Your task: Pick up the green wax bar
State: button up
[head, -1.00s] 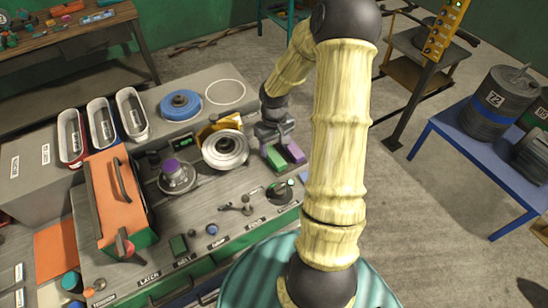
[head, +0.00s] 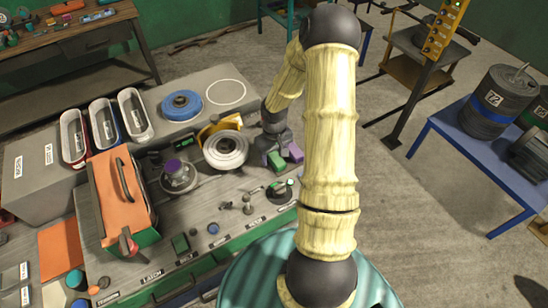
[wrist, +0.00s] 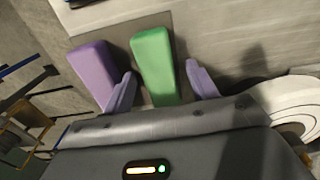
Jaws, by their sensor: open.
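The green wax bar (wrist: 153,62) lies in the wrist view between the two purple fingers of my gripper (wrist: 161,72). My gripper is open, with a gap showing on each side of the bar and a wider gap on the right. The left finger overlaps the side of a purple bar (wrist: 93,70) next to the green one. In the head view the green bar (head: 277,162) and purple bar (head: 296,153) show just below my gripper (head: 276,148). Whether the fingertips are down at the bar's height I cannot tell.
Left of my gripper stands a round pale metal dish (head: 226,149) with a yellow part behind it. A small dark knob fixture (head: 280,190) stands in front of the bars. A blue disc (head: 182,104) lies behind. The bench edge and open floor are to the right.

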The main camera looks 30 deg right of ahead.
aim_at(273, 155)
jog(key=shift+c, duration=0.5)
jog(key=c, duration=1)
jog(key=shift+o, duration=0.2)
jog(key=shift+r, duration=0.1)
notch_tip(273, 155, up, 10)
jog(key=b, duration=0.1)
jog(key=shift+b, duration=0.35)
jog(key=shift+w+a, duration=0.1)
jog(key=shift+a, duration=0.05)
